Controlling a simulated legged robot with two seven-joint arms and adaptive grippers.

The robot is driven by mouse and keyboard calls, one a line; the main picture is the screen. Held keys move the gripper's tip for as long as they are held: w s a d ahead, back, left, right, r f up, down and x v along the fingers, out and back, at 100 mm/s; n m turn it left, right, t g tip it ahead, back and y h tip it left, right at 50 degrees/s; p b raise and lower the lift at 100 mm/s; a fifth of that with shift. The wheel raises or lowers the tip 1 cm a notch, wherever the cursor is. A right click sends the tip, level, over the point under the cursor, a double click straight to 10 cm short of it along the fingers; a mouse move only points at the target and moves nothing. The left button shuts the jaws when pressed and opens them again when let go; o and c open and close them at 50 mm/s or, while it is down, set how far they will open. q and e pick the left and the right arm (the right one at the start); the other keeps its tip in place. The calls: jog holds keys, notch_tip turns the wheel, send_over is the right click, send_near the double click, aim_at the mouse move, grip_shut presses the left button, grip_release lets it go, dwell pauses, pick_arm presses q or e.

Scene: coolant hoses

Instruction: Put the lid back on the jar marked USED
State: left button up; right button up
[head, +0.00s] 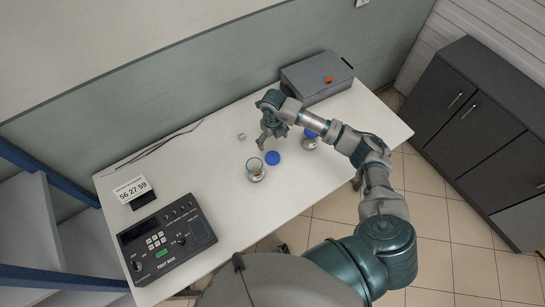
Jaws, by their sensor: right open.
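An open glass jar (256,172) with a blue rim and yellowish contents stands near the middle of the white table. A round blue lid (273,158) lies flat on the table just right of and behind it. A second jar (310,143) with a blue top stands further right, partly hidden by my right arm. Any marking on either jar is too small to read. My right gripper (267,139) is open and empty, pointing down, just behind the blue lid and apart from it in the picture. My left gripper is not in view.
A small grey object (241,137) lies left of my right gripper. A grey case (308,83) with an orange part is at the back right. A test box (165,245) and a number display (131,189) stand at left. The table between is clear.

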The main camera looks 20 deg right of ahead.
send_over(273, 156)
notch_tip(273, 156, down, 5)
jog(key=shift+f, duration=0.65)
